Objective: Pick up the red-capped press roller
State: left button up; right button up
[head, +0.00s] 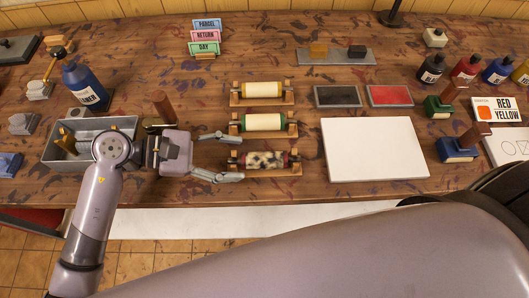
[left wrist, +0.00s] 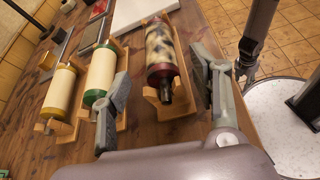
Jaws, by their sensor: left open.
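The red-capped press roller (head: 265,160) has a mottled cream and dark sleeve with dark red end caps. It lies in a wooden cradle, nearest the front edge of three rollers; it also shows in the left wrist view (left wrist: 161,50). My left gripper (head: 238,157) is open and empty at the roller's left end. One finger is on the green-capped roller's side, the other on the front-edge side. In the left wrist view the left gripper (left wrist: 160,78) has its fingers apart around the roller's near end; contact cannot be told. My right gripper (left wrist: 246,68) appears dark, its fingers unclear.
A green-capped roller (head: 263,122) and a yellow-capped roller (head: 262,89) lie in cradles just behind. A grey bin (head: 125,123) is under my left arm. A white sheet (head: 373,149) and ink pads (head: 338,96) are to the right. Bottles stand at the back right.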

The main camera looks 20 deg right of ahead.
aim_at(258, 159)
pick_arm(q)
jog(key=shift+s+d+f, duration=0.15)
jog(key=shift+d, duration=0.4)
jog(key=shift+s+d+p, duration=0.1)
jog(key=shift+d+p, duration=0.3)
jog(key=shift+p, duration=0.05)
jog(key=p+x, duration=0.1)
jog(key=x, duration=0.2)
jog(key=shift+s+d+p, duration=0.1)
jog(key=shift+d+p, duration=0.25)
jog(key=shift+p, duration=0.05)
jog(key=shift+s+d+f, duration=0.1)
jog(key=shift+d+f, duration=0.2)
jog(key=shift+d, duration=0.05)
jog(key=shift+a, duration=0.1)
jog(key=shift+c, duration=0.6)
grip_shut()
